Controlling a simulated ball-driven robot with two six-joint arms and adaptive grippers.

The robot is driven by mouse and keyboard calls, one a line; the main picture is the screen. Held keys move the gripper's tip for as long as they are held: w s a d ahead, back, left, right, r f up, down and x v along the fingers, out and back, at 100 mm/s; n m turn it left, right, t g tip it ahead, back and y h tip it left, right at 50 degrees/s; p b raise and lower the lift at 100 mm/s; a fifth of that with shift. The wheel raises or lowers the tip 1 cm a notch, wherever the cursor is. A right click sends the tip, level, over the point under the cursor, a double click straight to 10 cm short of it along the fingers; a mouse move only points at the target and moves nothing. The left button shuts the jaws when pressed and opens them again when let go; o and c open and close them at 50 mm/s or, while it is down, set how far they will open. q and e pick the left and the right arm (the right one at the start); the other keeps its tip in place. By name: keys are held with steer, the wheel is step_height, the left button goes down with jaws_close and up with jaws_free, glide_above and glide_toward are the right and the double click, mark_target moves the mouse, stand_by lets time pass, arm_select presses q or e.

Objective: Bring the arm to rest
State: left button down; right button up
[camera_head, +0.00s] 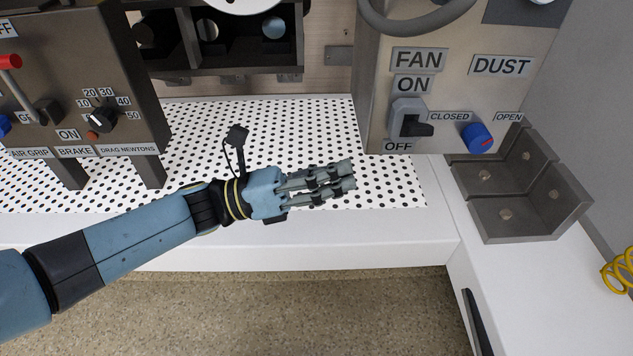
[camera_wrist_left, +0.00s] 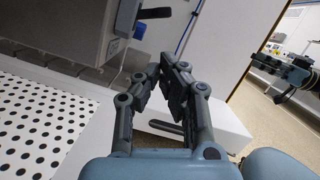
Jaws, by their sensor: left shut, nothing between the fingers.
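My left arm (camera_head: 135,232) comes in from the left in the head view, blue with dark joints. My left gripper (camera_head: 350,175) is shut and empty over the front part of the perforated white plate (camera_head: 390,185), pointing right. In the left wrist view its fingers (camera_wrist_left: 155,72) come together at the tips with nothing between them. My right gripper is not in the head view. A dark arm-like shape (camera_wrist_left: 285,70) shows at the right of the left wrist view; I cannot tell its gripper's state.
A control panel (camera_head: 80,60) with knob and red lever stands at the left. A fan and dust panel (camera_head: 440,95) with a black switch and blue knob (camera_head: 477,137) stands right of the gripper. A grey divided tray (camera_head: 515,225) is at the right. Floor is clear in front.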

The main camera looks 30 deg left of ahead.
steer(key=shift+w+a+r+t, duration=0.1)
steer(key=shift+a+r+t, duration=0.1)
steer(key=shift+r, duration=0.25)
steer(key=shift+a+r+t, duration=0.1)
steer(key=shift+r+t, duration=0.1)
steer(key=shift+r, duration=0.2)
